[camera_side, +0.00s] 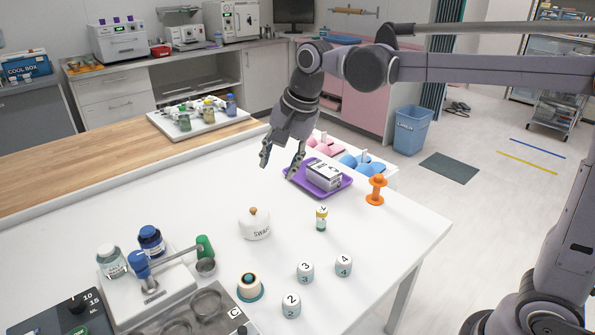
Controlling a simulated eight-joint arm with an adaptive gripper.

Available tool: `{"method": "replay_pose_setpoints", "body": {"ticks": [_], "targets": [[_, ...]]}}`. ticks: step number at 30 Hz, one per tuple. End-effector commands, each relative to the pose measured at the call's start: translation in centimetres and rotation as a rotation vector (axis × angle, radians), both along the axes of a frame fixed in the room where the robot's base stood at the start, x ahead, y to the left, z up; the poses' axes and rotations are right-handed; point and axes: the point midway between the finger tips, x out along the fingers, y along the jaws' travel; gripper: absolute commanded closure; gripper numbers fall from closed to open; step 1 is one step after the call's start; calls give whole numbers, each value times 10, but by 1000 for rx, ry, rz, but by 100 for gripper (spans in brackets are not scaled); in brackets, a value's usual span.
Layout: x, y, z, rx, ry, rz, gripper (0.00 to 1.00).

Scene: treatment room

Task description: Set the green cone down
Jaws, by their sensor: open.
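My gripper (280,166) is open and empty above the far part of the white table, just left of the purple tray. Its fingers point down, and the gap between them shows bare table. A green tapered piece (205,246), the only thing here that looks like the green cone, is at the front left beside the white balance-like device (157,285). It is well away from my gripper, towards the camera. A small metal cup (205,266) is just below it in the picture. I cannot tell whether the green piece rests on the table or on the device.
The purple tray (290,180) holds a white box (324,175). An orange spool-shaped piece (376,190), a small vial (321,218), a lidded white jar (255,224) and several numbered white pots (305,271) stand on the table. The table's middle left is clear.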

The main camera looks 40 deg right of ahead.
Motion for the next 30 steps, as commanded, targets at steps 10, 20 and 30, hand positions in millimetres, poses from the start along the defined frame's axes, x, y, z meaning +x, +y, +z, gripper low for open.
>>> {"method": "replay_pose_setpoints", "body": {"ticks": [10,20,30], "targets": [[-97,-57,-17,-222,-181,422,57],[-172,-91,-65,-473,-297,771,57],[-190,-98,-83,-558,-321,876,41]]}}
